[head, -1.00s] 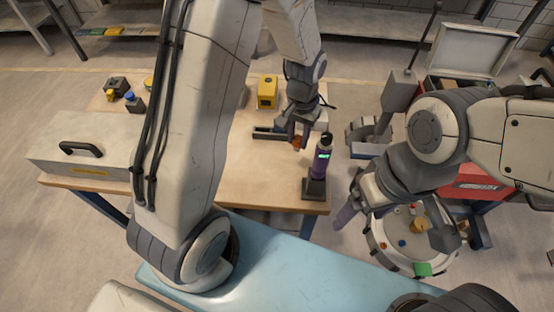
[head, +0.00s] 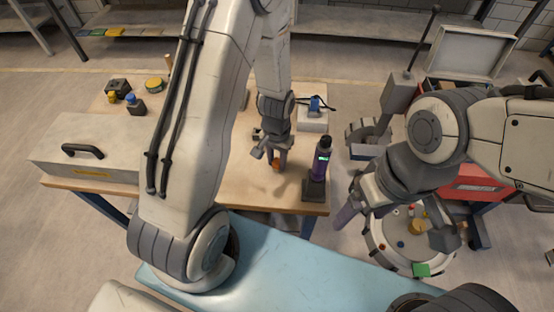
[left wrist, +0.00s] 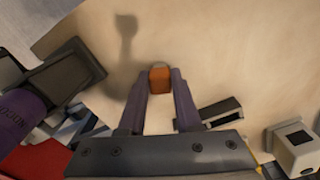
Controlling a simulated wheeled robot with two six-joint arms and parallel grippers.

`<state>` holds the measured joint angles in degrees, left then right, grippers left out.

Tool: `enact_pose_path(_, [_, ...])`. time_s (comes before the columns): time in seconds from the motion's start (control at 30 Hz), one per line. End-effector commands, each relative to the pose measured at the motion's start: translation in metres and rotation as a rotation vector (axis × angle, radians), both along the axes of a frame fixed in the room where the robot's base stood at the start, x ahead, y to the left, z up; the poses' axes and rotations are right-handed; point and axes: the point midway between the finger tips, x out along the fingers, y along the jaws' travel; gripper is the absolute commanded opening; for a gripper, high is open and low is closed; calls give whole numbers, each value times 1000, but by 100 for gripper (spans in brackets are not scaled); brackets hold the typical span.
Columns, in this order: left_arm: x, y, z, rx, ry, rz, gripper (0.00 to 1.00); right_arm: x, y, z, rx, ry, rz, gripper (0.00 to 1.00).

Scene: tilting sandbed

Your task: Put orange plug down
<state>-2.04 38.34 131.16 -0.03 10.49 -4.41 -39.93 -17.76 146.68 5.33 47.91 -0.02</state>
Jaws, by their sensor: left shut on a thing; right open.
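The orange plug (head: 276,165) is a small orange piece between the fingertips of my left gripper (head: 277,162), over the wooden table (head: 255,190). In the left wrist view the plug (left wrist: 160,78) sits between both purple fingers, which are shut on it. Bare tabletop shows beyond it. I cannot tell whether the plug touches the table. My right gripper (head: 395,212) is open and empty, off the table's right side above the round sand tray (head: 374,246).
A purple device in a dark stand (head: 314,190) is right of my left gripper. A white box with a blue part (head: 314,118) is behind it. A grey case (head: 85,160) lies at the left. The front middle of the table is clear.

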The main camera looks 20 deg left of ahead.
Motion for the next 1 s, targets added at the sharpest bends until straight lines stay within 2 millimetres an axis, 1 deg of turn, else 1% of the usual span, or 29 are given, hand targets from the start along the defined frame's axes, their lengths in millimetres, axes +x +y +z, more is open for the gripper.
enact_pose_path(0.1, [0, 0, -4, 0, 0, 0, 0, 0, 0, -3, 0, 0, 0, 84])
enact_pose_path(0.13, [0, 0, -2, 0, 0, 0, 44, 0, 0, -2, 0, 0, 0, 84])
enact_pose_path(0.17, [0, 0, -2, 0, 0, 0, 56, 0, 0, -2, 0, 0, 0, 84])
enact_pose_path(0.2, [0, 0, -2, 0, 0, 0, 63, 0, 0, -2, 0, 0, 0, 84])
enact_pose_path(0.47, [0, 0, -2, 0, 0, 0, 63, 0, 0, -2, 0, 0, 0, 84])
enact_pose_path(0.57, [0, 0, 3, 0, -1, 0, 63, 0, 0, 2, 0, 0, 0, 84])
enact_pose_path(0.63, [1, 0, 8, 0, -3, 0, 63, 0, 0, 0, 0, 0, 0, 84])
enact_pose_path(0.77, [2, 0, 28, 0, -7, 0, 63, 0, 0, -1, 0, 0, 0, 84])
enact_pose_path(1.0, [2, 0, 80, 0, -8, 0, 63, 0, 0, -2, 0, 0, 0, 84])
